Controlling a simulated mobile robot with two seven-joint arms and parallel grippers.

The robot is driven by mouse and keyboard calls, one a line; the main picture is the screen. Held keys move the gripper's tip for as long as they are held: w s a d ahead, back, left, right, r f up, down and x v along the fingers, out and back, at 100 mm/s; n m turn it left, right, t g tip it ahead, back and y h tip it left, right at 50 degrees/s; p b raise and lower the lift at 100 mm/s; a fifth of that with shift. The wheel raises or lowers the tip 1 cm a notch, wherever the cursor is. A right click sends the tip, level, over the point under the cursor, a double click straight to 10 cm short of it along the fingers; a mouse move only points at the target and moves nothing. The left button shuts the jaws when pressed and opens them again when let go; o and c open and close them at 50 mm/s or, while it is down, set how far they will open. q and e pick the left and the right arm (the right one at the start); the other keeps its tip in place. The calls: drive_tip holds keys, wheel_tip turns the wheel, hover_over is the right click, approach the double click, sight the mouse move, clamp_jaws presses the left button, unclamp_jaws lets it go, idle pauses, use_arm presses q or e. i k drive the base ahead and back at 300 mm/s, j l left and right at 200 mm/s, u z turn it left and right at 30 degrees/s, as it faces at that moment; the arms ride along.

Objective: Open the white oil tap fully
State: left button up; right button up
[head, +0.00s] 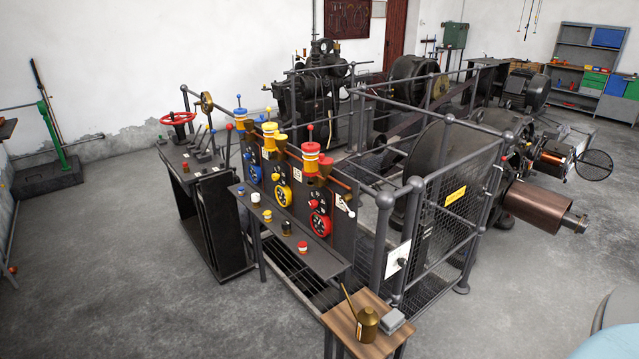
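Neither of my grippers is in view. I cannot pick out the white oil tap with certainty. A small white-topped knob (255,198) stands at the left of the ledge (310,262) below the control panel (299,190). Beside it stand a yellow-topped knob (267,215), a black one (286,228) and a red-topped one (302,247). The panel carries a blue dial (255,174), a yellow dial (283,195) and a red dial (320,225). Yellow, blue and red cup-like fittings stand along its top. These parts are too small to tell whether any tap is open.
A mesh gate (450,240) and railings enclose dark machines. A wooden side table (385,312) with a brass oil can (367,324) stands in front. The concrete floor (130,270) at left is clear.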

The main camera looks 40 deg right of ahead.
sight(351, 214)
drive_tip(key=l+z, duration=0.35)
drive_tip(key=i+l+z, duration=0.3)
drive_tip(key=l, duration=0.15)
drive_tip(key=l+z, duration=0.35)
drive_tip(key=i+l, duration=0.05)
